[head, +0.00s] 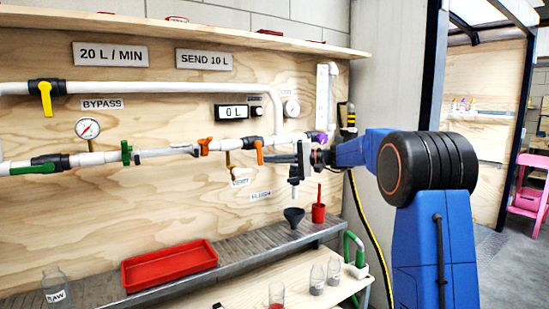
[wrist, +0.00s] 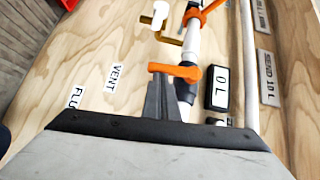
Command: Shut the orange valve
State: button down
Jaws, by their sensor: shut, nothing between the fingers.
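The orange valve's lever (head: 258,152) hangs down from the white pipe, across the pipe's line. In the wrist view the same lever (wrist: 175,71) also lies crosswise to the pipe, next to the black valve body. My gripper (head: 268,159) reaches in from the right, pointing left, with its tips beside the lever. In the wrist view my gripper (wrist: 159,80) is shut and empty, its tips right at the lever's free end. I cannot tell whether they touch it.
Another orange fitting (head: 204,147) and a green one (head: 126,152) sit further left on the pipe. A small brass vent branch (head: 230,166) hangs just left of the lever. Below are a funnel (head: 293,216), a red cup (head: 318,208) and a red tray (head: 169,266).

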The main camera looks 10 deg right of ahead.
jog(key=shift+a+f, duration=0.25)
dwell(0.5)
